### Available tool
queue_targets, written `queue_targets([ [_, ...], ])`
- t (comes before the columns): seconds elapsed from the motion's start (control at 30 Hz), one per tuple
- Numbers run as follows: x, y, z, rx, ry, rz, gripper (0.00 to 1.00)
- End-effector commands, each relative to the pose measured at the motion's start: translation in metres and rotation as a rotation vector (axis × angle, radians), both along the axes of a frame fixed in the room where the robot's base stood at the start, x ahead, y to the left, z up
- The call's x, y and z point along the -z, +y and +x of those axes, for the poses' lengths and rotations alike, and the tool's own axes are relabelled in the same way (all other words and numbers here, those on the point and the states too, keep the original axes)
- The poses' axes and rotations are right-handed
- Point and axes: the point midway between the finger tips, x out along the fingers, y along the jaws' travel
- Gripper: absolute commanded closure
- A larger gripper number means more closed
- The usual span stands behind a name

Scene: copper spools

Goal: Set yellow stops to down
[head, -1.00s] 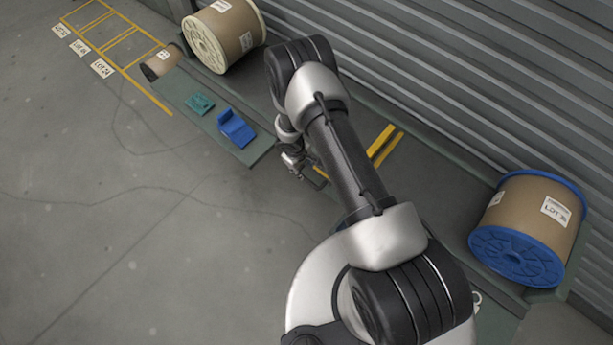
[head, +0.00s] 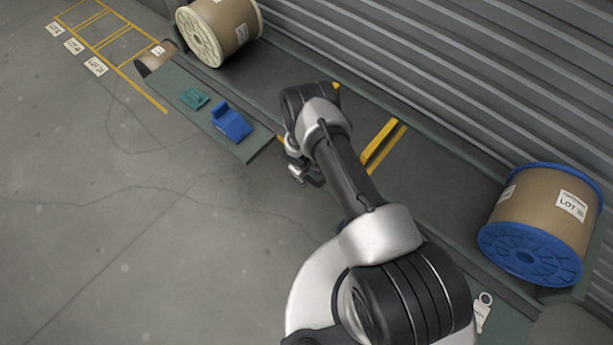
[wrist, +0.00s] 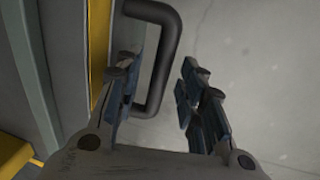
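A pair of yellow bars, the stop (head: 378,143), stands up from the grey-green deck beside my forearm in the head view. In the wrist view a black bent handle (wrist: 166,62) sticks out beside a yellow strip (wrist: 99,45). Another yellow piece (wrist: 14,155) shows at the lower left. My gripper (wrist: 160,95) is open, with one blue-padded finger on the strip side of the handle's outer bar and the other on the floor side. A gap shows on the floor side; contact on the other side is unclear. In the head view my gripper (head: 308,176) hangs at the deck's front edge.
A blue-flanged spool (head: 540,225) stands at the right, a cream-flanged spool (head: 218,30) at the far left. A blue chock (head: 231,122) and a teal chock (head: 194,98) lie on the front ledge. Corrugated wall (head: 480,90) closes the back.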

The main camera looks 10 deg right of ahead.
Motion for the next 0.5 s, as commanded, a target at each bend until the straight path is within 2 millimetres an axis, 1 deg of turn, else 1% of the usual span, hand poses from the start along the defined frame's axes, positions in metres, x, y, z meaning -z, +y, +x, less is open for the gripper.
queue_targets([
  [0.17, -0.0005, 0.0, 0.0, 0.0, 0.0, 0.0, 0.64],
  [0.5, -0.0006, 0.0001, -0.0001, 0.0, 0.0, 0.0, 0.87],
])
